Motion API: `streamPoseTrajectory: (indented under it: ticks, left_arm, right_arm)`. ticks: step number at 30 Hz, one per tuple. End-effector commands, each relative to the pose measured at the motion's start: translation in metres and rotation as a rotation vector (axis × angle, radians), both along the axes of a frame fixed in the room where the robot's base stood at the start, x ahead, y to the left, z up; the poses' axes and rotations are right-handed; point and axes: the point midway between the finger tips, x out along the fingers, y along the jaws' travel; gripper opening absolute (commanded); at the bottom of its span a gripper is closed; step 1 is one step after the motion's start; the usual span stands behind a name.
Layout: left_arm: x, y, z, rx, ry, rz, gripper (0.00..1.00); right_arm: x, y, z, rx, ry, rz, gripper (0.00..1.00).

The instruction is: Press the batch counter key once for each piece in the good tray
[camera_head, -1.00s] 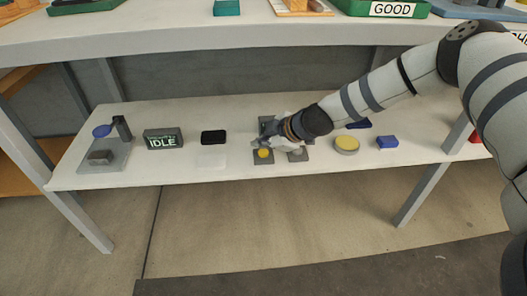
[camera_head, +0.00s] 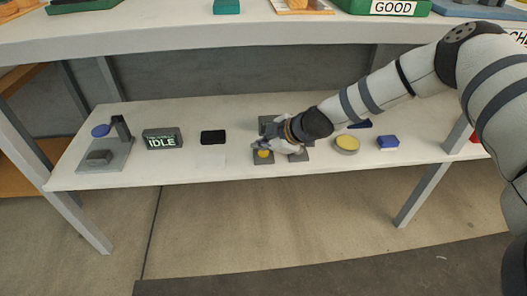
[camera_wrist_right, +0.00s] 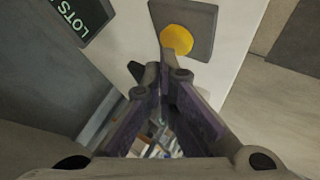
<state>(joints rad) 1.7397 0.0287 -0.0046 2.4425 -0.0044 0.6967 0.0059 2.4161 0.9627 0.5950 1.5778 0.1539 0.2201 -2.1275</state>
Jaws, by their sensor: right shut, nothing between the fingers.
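The green good tray (camera_head: 350,9) is on the upper bench at the top right, cut off by the picture edge; its pieces are not clearly visible. A yellow round key (camera_head: 264,154) on a grey square plate is on the lower shelf, partly hidden by my right gripper (camera_head: 258,146). In the right wrist view the shut fingertips (camera_wrist_right: 167,62) are at the near edge of the yellow key (camera_wrist_right: 177,39). I cannot tell whether they touch it. A dark display reading "LOTS" (camera_wrist_right: 75,15) is at the upper left there. My left gripper is not in view.
A grey display reading "IDLE" (camera_head: 162,139), a black block (camera_head: 213,137) and a blue-handled device (camera_head: 104,148) stand left on the shelf. A yellow-topped disc (camera_head: 347,144) and a blue block (camera_head: 388,142) are to the right. Another grey plate (camera_head: 299,155) lies beside the key.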

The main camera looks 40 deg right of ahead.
Motion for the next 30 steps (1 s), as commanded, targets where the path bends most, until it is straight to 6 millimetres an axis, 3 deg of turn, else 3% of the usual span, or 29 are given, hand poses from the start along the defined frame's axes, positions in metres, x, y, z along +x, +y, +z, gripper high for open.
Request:
streamPoseTrajectory:
  ticks: [30]
  left_arm:
    - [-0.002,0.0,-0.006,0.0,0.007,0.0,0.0]
  right_arm:
    - [0.0,0.0,-0.01,0.0,0.001,0.0,0.0]
